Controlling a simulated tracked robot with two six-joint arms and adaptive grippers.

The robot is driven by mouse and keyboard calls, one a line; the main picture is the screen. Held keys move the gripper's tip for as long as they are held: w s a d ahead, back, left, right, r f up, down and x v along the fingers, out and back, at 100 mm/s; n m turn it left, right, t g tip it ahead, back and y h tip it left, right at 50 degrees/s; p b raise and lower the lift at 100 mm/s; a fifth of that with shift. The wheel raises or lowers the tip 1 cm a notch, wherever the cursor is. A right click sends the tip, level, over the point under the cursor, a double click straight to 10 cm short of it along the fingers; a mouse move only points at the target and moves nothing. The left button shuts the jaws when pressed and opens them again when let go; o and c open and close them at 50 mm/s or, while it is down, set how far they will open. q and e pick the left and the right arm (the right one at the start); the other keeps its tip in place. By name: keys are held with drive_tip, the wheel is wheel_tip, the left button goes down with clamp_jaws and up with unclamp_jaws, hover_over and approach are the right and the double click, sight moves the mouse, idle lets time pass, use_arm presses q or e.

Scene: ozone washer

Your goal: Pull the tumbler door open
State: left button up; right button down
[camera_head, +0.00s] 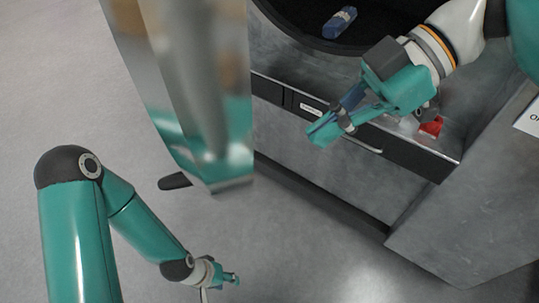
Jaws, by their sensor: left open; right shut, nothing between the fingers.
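The grey machine has a round, dark tumbler opening (293,25) at the top of the view, cut off by the frame edge. A blue object (341,22) lies inside it, so the opening is uncovered in the part I see. My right gripper (320,132) is shut and empty, in front of the machine's black strip, below the opening. My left gripper (233,279) is small in the view, low over the floor and well away from the machine. It is open and holds nothing visible.
The black strip (415,157) has a white label and a bar handle. A red part (432,126) is beside the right gripper. The floor (50,80) at left is clear.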

drive_tip(key=s+a+f+p, duration=0.1)
drive_tip(key=s+a+f, duration=0.1)
drive_tip(key=a, duration=0.6)
drive_tip(key=shift+f, duration=0.85)
